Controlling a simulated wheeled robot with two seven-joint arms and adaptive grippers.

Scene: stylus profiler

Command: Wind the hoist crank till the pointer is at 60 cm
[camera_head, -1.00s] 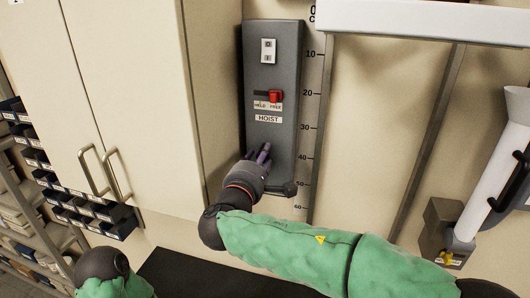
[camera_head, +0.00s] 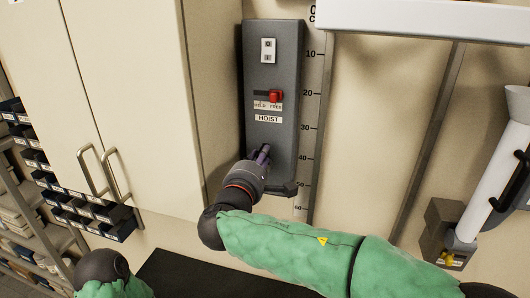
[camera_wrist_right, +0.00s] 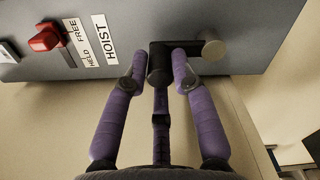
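The hoist (camera_head: 283,150) is a tall dark grey box on the wall. Its crank (camera_wrist_right: 160,62) shows in the right wrist view as a dark handle with a short arm leading right to a pale round hub. My right gripper (camera_head: 263,152) is at the box's lower part; in the right wrist view its purple fingers (camera_wrist_right: 159,68) close around the handle. The scale (camera_head: 307,128) runs from 10 down to 60 beside the box. I see no pointer on it. My left gripper is out of view; only green sleeve and a dark joint show at lower left.
A red lever (camera_head: 275,96) on the box sits at the FREE side. Above it is a white switch (camera_head: 268,51). A cabinet (camera_head: 130,100) with handles stands left. A white tube device (camera_head: 490,165) is at right. A shelf with small bins (camera_head: 95,222) is at far left.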

